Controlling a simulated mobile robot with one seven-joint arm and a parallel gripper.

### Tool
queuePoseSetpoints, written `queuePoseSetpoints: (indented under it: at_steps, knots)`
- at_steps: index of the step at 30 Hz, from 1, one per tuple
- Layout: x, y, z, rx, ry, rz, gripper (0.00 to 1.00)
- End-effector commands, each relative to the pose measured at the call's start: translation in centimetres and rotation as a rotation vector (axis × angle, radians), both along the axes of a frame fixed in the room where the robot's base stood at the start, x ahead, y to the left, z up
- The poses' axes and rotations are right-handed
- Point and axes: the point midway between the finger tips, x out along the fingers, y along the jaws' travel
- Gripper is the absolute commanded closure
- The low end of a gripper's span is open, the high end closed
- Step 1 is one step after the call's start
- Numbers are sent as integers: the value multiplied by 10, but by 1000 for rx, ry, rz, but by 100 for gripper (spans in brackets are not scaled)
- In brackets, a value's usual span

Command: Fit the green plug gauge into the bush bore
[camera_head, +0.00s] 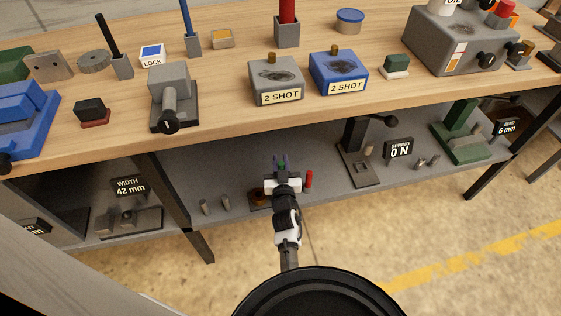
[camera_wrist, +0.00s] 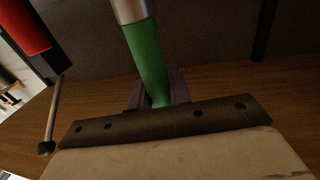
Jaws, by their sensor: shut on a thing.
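The green plug gauge (camera_wrist: 147,62) stands slightly tilted between the fingers of my gripper (camera_wrist: 157,92) in the wrist view. Its green body runs down to the fingers and a metallic section shows at its top. In the head view my gripper (camera_head: 281,166) is in front of the lower shelf, with a bit of green between its fingers. A brown ring-like piece on a dark base, seemingly the bush (camera_head: 258,198), is on the lower shelf just left of my gripper, apart from the gauge and partly hidden by my wrist. Its bore cannot be made out.
A red gauge-like piece (camera_head: 309,178) stands just right of my gripper. Two small grey pins (camera_head: 215,204) are to the left. A dark stand (camera_head: 358,160) is further right. The bench top (camera_head: 220,115) overhangs the lower shelf (camera_head: 330,140).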

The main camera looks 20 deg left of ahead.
Motion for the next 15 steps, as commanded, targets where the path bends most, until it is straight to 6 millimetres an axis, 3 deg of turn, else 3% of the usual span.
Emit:
queuePoseSetpoints:
  at_steps: [1, 6, 15]
  knots:
    - [0, 0, -10, 0, -1, 0, 100]
    - [0, 0, -23, 1, 0, 0, 100]
    - [0, 0, -26, 2, -1, 0, 100]
